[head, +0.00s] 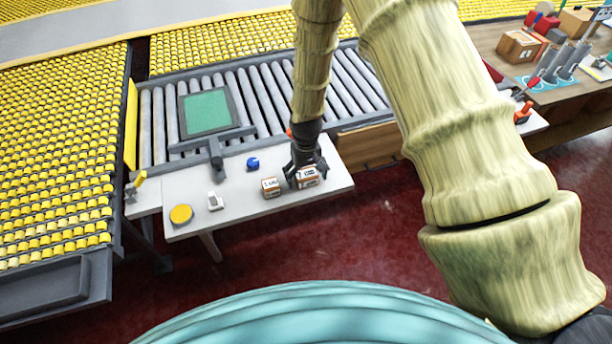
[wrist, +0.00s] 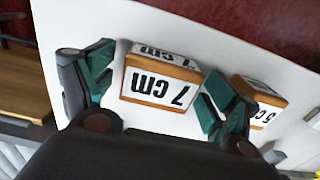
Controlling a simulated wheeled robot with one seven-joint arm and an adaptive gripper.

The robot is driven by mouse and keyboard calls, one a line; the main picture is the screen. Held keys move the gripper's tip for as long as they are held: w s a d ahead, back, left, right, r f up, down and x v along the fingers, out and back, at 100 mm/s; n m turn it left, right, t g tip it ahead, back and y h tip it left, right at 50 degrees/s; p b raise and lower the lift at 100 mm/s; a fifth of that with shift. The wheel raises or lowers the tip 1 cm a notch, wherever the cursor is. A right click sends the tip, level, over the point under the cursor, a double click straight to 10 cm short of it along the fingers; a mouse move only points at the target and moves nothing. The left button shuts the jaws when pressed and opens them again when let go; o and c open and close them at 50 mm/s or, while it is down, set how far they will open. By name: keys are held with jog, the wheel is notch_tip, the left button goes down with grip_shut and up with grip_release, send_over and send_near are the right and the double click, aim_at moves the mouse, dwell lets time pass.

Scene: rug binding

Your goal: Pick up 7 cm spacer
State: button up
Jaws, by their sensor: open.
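The 7 cm spacer (wrist: 158,88) is a small wooden block with white labels reading "7 cm". In the wrist view it sits on the white table between the two fingers of my gripper (wrist: 153,95), which is open around it. Its label reads upside down there. In the head view my gripper (head: 305,174) is over the spacer (head: 308,178) near the table's right end, with fingers at its sides. I cannot tell whether either finger touches it.
A similar block marked 5 cm (wrist: 262,98) stands close beside one finger; it also shows left of my gripper (head: 270,187). A blue knob-like object (head: 253,163), a white item (head: 215,201) and a yellow disc (head: 181,214) are farther left on the white table (head: 240,207). A roller conveyor (head: 255,95) runs behind.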

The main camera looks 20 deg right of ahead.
jog(key=c, duration=1.1)
